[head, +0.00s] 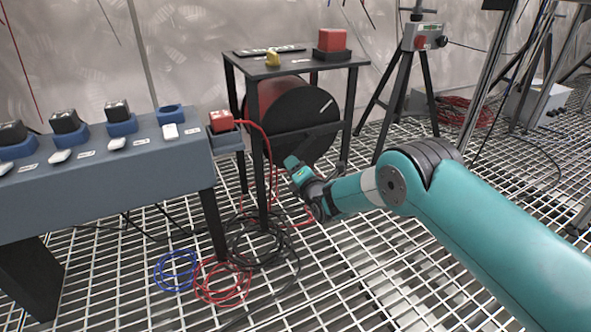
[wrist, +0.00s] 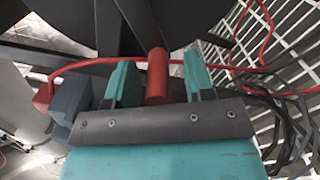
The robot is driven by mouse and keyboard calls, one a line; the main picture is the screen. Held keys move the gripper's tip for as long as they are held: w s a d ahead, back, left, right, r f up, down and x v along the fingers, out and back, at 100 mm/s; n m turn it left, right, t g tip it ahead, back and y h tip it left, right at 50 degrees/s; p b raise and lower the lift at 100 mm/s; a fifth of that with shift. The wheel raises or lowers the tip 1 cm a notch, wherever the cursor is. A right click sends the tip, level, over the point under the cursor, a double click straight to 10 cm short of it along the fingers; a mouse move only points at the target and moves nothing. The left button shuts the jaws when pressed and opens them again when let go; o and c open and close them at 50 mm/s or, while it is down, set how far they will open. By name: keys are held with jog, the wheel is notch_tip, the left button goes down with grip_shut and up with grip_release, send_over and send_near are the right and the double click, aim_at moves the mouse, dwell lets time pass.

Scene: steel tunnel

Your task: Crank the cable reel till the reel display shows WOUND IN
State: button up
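The cable reel is a large dark drum (head: 305,118) with a red part behind its face and a white line on it, mounted under a small black table. In the wrist view the dark reel (wrist: 195,22) fills the top. The red crank handle (wrist: 157,75) stands between the two teal fingers of my gripper (wrist: 160,80). A gap shows on each side, so my gripper is open around the handle. In the head view my gripper (head: 292,163) is in front of the reel's lower part and the handle is hidden. I cannot make out a readable reel display.
A red plug (head: 221,120) sits at the blue-grey bench's (head: 110,165) right end, with a red cable (head: 262,135) running toward the reel. Loose cable coils (head: 262,240) lie on the grating. A tripod (head: 403,90) stands behind right.

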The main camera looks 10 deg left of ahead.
jog(key=shift+a, duration=0.15)
jog(key=shift+s, duration=0.1)
jog(key=shift+s+d+r+p, duration=0.15)
jog(key=shift+s+d+p, duration=0.05)
jog(key=shift+p, duration=0.35)
jog(key=p+v, duration=1.6)
jog(key=p, duration=0.8)
jog(key=shift+s+d, duration=0.2)
jog(key=shift+s, duration=0.2)
